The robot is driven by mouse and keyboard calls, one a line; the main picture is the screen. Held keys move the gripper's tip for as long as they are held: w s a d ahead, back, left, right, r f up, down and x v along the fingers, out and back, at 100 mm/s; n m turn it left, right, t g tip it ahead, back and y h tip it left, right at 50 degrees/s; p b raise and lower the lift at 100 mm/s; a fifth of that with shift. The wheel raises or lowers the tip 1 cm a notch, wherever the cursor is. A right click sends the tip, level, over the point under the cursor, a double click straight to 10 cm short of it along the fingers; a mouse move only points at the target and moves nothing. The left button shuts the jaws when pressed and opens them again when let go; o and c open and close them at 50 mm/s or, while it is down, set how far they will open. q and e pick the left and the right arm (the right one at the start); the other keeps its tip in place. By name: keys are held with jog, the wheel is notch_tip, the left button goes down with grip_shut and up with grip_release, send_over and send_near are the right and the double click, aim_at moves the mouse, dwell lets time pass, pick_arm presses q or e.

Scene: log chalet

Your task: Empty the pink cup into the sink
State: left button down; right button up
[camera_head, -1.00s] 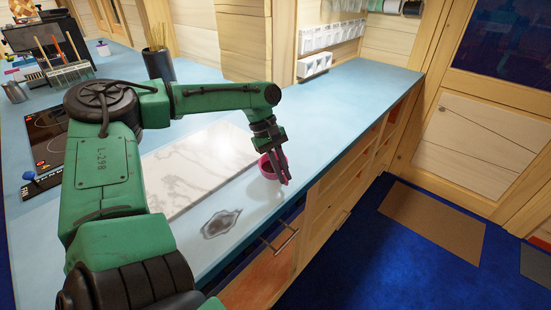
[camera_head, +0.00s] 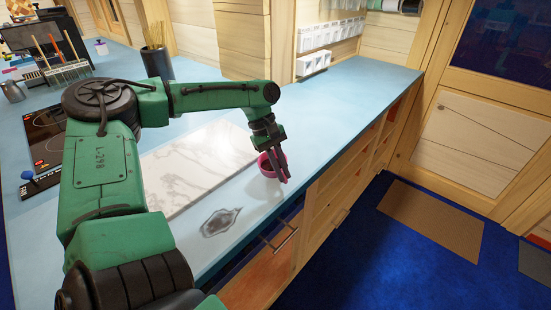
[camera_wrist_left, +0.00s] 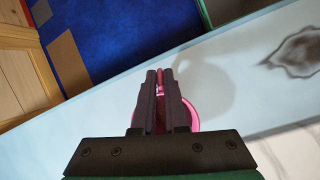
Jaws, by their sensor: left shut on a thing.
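The pink cup (camera_head: 265,168) is at the front edge of the blue counter (camera_head: 335,112). My left gripper (camera_head: 282,173) is shut on its rim, pointing down, with one finger inside and one outside. The cup looks upright; whether it rests on the counter or hangs just above it I cannot tell. In the left wrist view the cup (camera_wrist_left: 191,113) shows partly behind the closed fingers (camera_wrist_left: 161,85). What it contains is hidden. No sink can be made out. My right gripper is not in view.
A white marble slab (camera_head: 190,175) lies left of the cup. A dark grey, irregular flat patch (camera_head: 220,221) is on the counter nearer me. A black cooktop (camera_head: 42,140) is at the far left. The counter to the right is clear up to the white boxes (camera_head: 313,64).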

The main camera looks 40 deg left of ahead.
pick_arm(q)
notch_tip(320, 180, up, 16)
jog(key=g+p, duration=0.2)
jog(key=p, duration=1)
jog(key=shift+h, duration=0.3)
jog(key=shift+a, duration=0.15)
